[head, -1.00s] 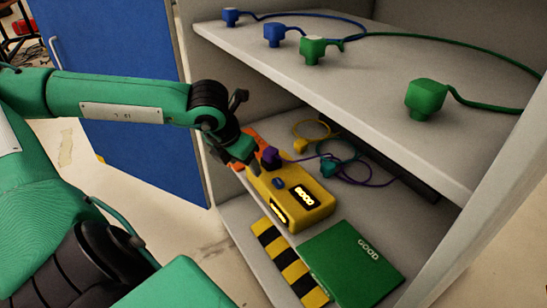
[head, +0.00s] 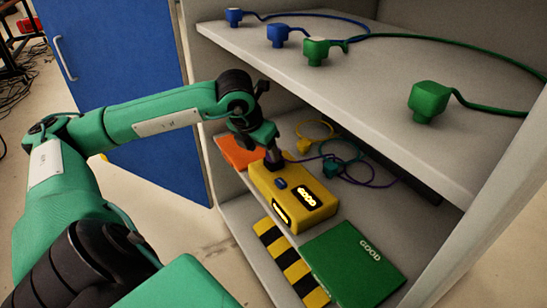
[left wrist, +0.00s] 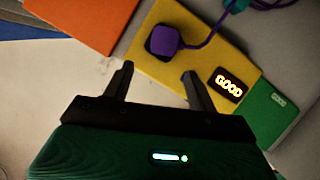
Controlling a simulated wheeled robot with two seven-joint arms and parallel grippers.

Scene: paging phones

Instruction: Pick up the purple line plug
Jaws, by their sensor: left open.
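The purple line plug (head: 273,162) is at the back end of the yellow phone (head: 266,190) on the lower shelf, partly hidden by my left gripper (head: 270,146). In the left wrist view the purple plug (left wrist: 165,40) shows clearly on the yellow phone (left wrist: 140,60), with its purple cord running right. My left gripper (left wrist: 158,71) is open and empty there, its fingertips just short of the plug with the plug ahead of the gap. I cannot tell whether they touch it in the head view. My right gripper is not in view.
The upper shelf (head: 375,90) overhangs the lower one and holds blue and green plugs. An orange pad (head: 238,152) lies left of the phone. Yellow (head: 303,147) and teal plugs with cords lie behind it. A green panel (head: 352,262) and a striped strip lie in front.

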